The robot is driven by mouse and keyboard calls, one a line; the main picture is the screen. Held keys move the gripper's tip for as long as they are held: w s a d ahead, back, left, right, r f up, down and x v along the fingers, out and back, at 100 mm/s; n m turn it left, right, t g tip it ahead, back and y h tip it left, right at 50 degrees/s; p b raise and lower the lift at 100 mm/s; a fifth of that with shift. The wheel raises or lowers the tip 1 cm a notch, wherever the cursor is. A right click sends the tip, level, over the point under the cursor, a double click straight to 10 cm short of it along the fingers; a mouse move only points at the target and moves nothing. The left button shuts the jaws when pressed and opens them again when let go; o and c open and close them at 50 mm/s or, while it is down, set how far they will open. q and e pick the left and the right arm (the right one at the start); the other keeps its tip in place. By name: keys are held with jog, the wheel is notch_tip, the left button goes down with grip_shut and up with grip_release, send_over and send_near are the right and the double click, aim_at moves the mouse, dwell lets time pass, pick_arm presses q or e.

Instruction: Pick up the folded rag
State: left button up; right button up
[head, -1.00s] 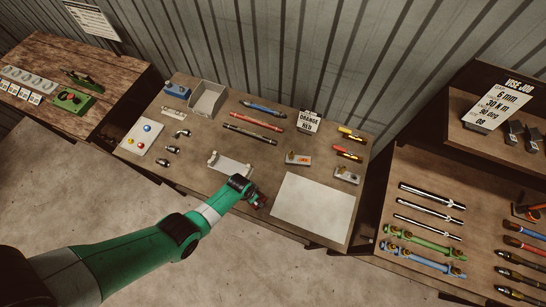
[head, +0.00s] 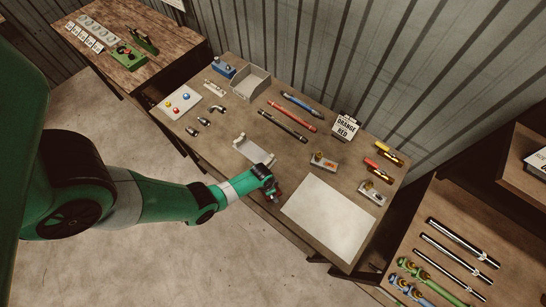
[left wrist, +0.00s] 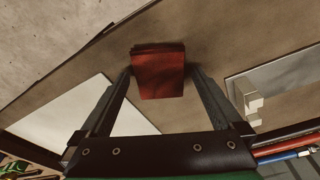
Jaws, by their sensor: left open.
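The folded rag (left wrist: 158,75) is a small dark red block in the left wrist view, lying on the brown bench top close to its front edge. My left gripper (left wrist: 160,84) is open, with one dark finger on each side of the rag. The fingertips look close to the rag's sides; I cannot tell whether they touch it. In the head view my left gripper (head: 273,190) is at the bench's front edge, between the white bracket and the white sheet, and mostly hides the rag. My right gripper is not in view.
A white bracket (head: 254,151) stands just behind my left gripper, and a flat white sheet (head: 329,218) lies to its right. Pens (head: 292,116), small fittings (head: 204,121), a grey bin (head: 246,88) and a sign (head: 346,126) are farther back. Other benches stand at both sides.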

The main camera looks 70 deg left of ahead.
pick_arm(q)
jog(key=shift+w+f, duration=0.1)
jog(key=shift+c, duration=0.3)
jog(key=c, duration=1.4)
